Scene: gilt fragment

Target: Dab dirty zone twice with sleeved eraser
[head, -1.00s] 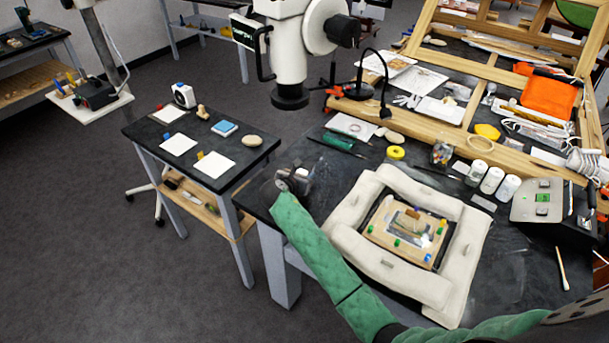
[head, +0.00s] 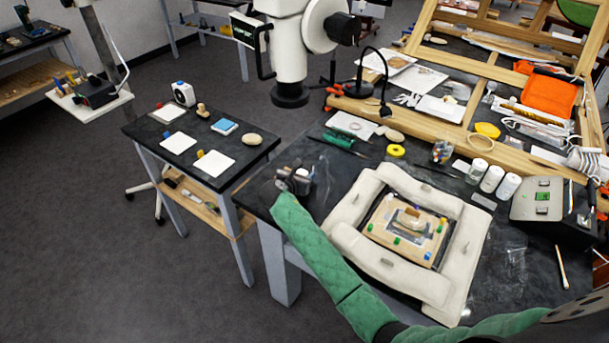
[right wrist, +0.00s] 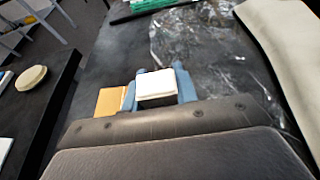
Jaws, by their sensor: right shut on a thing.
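My right gripper (head: 297,181), at the end of a green quilted arm sleeve, is over the left end of the dark workbench. In the right wrist view its blue fingers (right wrist: 160,88) are shut on a white block, which looks like the sleeved eraser (right wrist: 156,86); the sleeve is hard to make out. The gilt fragment (head: 408,221) lies in a wooden tray framed by pale padded cushions (head: 345,240), right of the gripper and apart from it. I cannot make out a dirty zone on it. My left gripper is not in view.
A side table (head: 195,175) with white cards and an oval stone (head: 252,140) stands left, across a gap.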

